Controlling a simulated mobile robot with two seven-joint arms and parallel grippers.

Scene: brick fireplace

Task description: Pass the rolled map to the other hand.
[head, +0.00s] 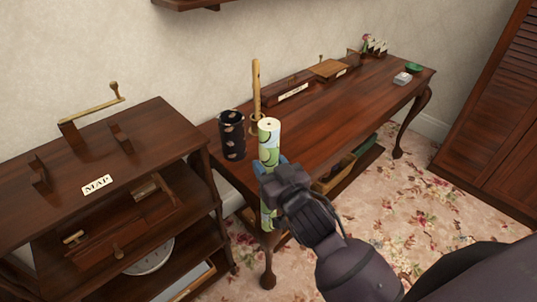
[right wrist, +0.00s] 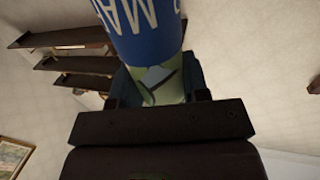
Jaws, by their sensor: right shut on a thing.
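The rolled map (head: 268,140) is a green and yellow patterned roll with a pale top end. It stands upright in my right gripper (head: 274,178), which is shut around it in front of the long table's near left corner. The gripper hides part of the map's middle; green shows again below it. In the right wrist view the map's blue band (right wrist: 145,38) with white lettering rises above the jaws, with a green patterned part (right wrist: 160,85) between them. My left gripper is in neither view.
A shelf unit (head: 40,210) at left carries a MAP label (head: 97,185) and wooden brackets. The long table (head: 335,105) bears a dark patterned cylinder (head: 232,137), an upright wooden peg (head: 256,85), a small box (head: 328,69) and a green dish (head: 413,68). Its front middle is clear.

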